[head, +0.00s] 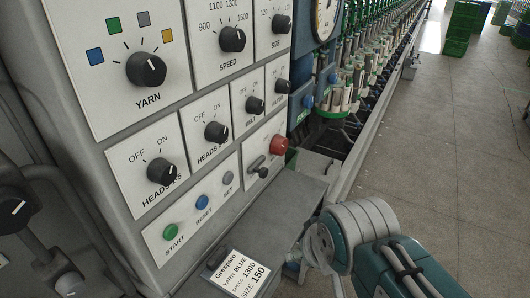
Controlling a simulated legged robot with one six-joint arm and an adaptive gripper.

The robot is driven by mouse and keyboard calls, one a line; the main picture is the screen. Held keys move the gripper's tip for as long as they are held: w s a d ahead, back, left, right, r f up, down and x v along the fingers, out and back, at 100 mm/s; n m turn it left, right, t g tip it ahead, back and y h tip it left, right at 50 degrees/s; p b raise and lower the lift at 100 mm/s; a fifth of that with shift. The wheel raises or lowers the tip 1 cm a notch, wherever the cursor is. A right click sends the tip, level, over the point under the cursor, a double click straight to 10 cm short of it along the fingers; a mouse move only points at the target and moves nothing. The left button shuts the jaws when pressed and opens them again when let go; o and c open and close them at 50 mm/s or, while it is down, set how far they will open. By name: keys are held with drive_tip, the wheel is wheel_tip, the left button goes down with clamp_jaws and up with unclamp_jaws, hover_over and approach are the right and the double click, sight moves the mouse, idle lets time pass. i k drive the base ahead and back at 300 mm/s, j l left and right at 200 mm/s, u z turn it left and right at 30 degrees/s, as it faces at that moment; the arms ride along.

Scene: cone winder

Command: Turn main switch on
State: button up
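No label that I can read says main switch, so I cannot tell which control it is. A black knob with a white pointer line (13,209) sits on grey equipment at the far left. A small dark lever switch (259,167) is on the panel beside a red button (279,145). OFF/ON knobs include two labelled HEADS, a lower one (161,171) and an upper one (216,132). My arm reaches in from the lower right, and my gripper (295,268) is mostly hidden behind its wrist near the panel's shelf. Its fingers are not clear.
The control panel (118,118) also has YARN (147,69) and SPEED (233,39) knobs and green, blue and grey buttons. A grey shelf (270,215) juts out below, bearing an order card (239,274). Open floor (445,150) lies to the right.

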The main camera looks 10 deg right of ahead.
sight(278, 147)
drive_tip(key=i+l, duration=0.1)
drive_tip(key=l, duration=0.45)
drive_tip(key=l+z, duration=0.1)
drive_tip(key=l, duration=0.45)
drive_tip(key=i+l, duration=0.2)
drive_tip(key=l, duration=0.35)
